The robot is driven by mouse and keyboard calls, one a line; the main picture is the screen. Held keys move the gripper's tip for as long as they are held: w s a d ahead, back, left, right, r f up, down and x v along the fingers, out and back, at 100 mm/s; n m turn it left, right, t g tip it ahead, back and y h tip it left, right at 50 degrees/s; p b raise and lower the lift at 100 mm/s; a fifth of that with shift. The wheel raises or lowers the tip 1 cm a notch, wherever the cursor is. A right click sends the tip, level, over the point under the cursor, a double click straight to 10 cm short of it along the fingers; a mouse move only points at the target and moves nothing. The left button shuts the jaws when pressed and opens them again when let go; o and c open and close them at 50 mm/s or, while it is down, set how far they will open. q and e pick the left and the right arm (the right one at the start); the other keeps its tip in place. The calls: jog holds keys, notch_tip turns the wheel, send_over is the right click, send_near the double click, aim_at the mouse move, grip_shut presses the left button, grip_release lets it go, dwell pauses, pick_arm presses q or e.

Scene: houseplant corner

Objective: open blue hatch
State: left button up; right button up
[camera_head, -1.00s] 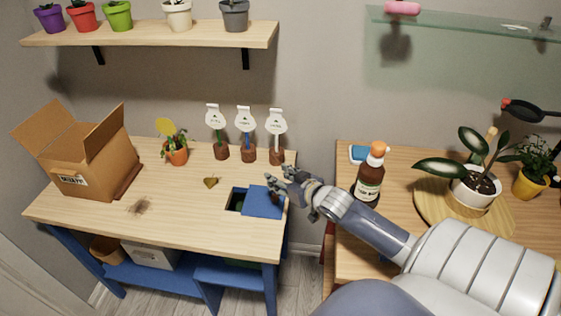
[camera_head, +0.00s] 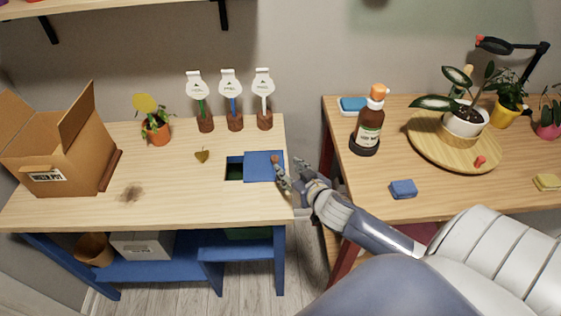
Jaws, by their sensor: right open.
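The blue hatch (camera_head: 264,167) is a flat blue panel set in the top of the left wooden table. It stands partly open: a dark opening (camera_head: 235,173) shows along its left side. My right gripper (camera_head: 285,168) is open and empty at the hatch's right edge, by the table's right end. One fingertip overlaps that edge in the picture; I cannot tell whether it touches. My left gripper is not in view.
Three plant markers (camera_head: 235,122) stand behind the hatch. A small heart-shaped item (camera_head: 202,155) lies to its left. A cardboard box (camera_head: 62,160) stands far left. A brown bottle (camera_head: 369,127) and blue sponge (camera_head: 403,189) are on the right table, across a gap.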

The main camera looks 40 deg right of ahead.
aim_at(276, 160)
jog(key=x, duration=0.3)
jog(key=shift+w, duration=0.2)
jog(key=x, duration=0.4)
jog(key=shift+w+a+f, duration=0.15)
jog(key=shift+w+f, duration=0.15)
jog(key=shift+w, duration=0.15)
jog(key=c, duration=0.4)
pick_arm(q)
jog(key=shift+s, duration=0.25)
pick_arm(e)
grip_shut()
